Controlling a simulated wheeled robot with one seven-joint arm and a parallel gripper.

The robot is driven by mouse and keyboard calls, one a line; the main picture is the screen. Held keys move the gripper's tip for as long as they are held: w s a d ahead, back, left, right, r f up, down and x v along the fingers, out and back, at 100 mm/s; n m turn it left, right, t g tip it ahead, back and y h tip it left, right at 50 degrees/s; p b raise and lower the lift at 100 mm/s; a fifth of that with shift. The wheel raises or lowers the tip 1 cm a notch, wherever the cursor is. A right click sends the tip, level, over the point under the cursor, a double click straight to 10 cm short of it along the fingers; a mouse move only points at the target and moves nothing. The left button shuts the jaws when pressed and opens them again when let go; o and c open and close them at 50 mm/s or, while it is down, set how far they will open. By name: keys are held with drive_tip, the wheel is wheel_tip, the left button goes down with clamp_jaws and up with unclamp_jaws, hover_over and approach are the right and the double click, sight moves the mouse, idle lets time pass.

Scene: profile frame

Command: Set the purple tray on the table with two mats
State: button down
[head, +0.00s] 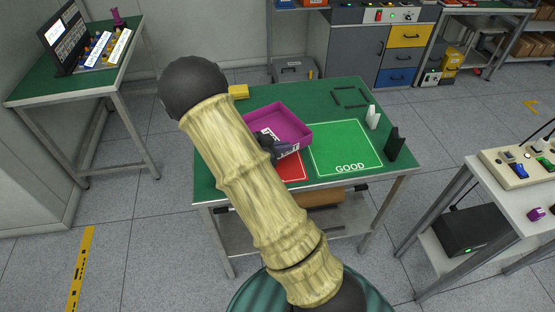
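The purple tray (293,120) is in the middle of the head view, at the table with two mats (320,93). It covers the back part of the red mat (292,170); I cannot tell whether it rests on the table or is held just above it. The green mat (343,147) marked GOOD lies to the right of the red one. My dark gripper (270,144) is at the tray's near left side, partly hidden by my arm. Its fingers are too small and covered to show whether they grip the tray wall. White lettering shows near the gripper.
A white upright piece (373,117) and a black one (393,144) stand at the table's right edge. A dark frame outline (350,97) and a yellow block (238,92) are at the back. Another green table (75,75) stands left, a light workbench (515,185) right.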

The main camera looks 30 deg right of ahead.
sight(288, 155)
drive_tip(key=shift+f, duration=1.9)
drive_tip(key=shift+f, duration=0.1)
drive_tip(key=shift+f, duration=2)
drive_tip(key=shift+f, duration=0.2)
drive_tip(key=c, duration=1.6)
unclamp_jaws()
drive_tip(key=shift+c, duration=0.2)
drive_tip(key=shift+r, duration=0.1)
drive_tip(key=shift+a+r, duration=0.1)
drive_tip(key=shift+r, duration=0.05)
drive_tip(key=v, duration=1.2)
